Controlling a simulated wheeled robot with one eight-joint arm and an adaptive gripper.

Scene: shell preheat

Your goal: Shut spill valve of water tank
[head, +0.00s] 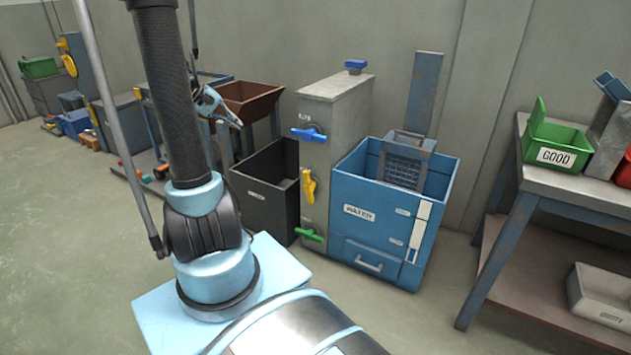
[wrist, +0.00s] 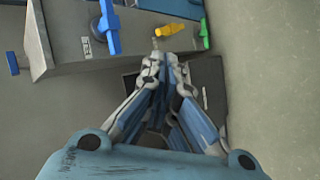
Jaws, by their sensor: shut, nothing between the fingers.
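The blue water tank (head: 350,240), labelled WATER, stands on the floor right of a grey pillar (head: 345,110). The pillar's left side carries a blue handle (head: 308,135), a yellow handle (head: 308,187) and a green handle (head: 308,234), one below the other. Yellow looks upright; blue and green lie roughly level. I cannot tell which is the spill valve. My gripper (wrist: 165,62) is shut and empty, its tips near the pillar face. The wrist view also shows the blue handle (wrist: 108,27), the yellow handle (wrist: 170,30) and part of the green handle (wrist: 204,35). My gripper looks apart from them.
A workbench (head: 560,186) with a green GOOD bin (head: 555,156) stands at right. The floor in front of the tank is clear.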

